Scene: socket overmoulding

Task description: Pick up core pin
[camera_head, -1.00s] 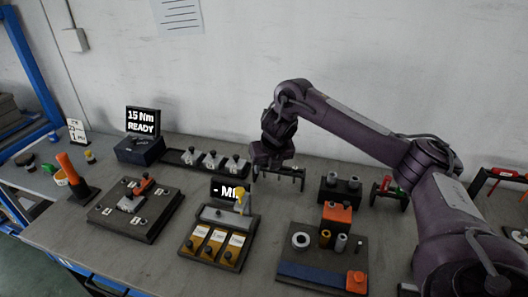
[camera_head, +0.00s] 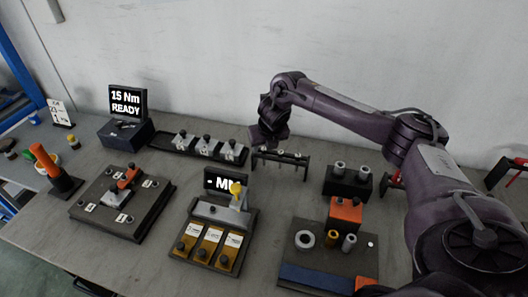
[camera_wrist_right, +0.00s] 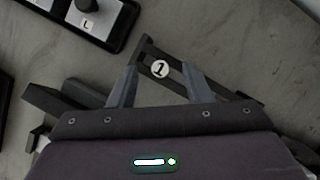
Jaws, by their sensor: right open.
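My right gripper (camera_head: 268,140) is open above the left end of a dark low rack (camera_head: 305,165) that carries several small pale pieces. I cannot tell which piece is the core pin. In the right wrist view the open fingers (camera_wrist_right: 160,88) stand on either side of a dark bar (camera_wrist_right: 146,52) with a round "1" label (camera_wrist_right: 159,68). No pin shows between them there. The gripper body hides what lies below. My left gripper is not in view.
A black block (camera_head: 347,188) with two grey cylinders stands right of the rack. In front is a fixture plate (camera_head: 300,255) with a ring and small cylinders. A tray (camera_head: 160,145) of pale parts and a "15 Nm READY" screen (camera_head: 127,102) stand left.

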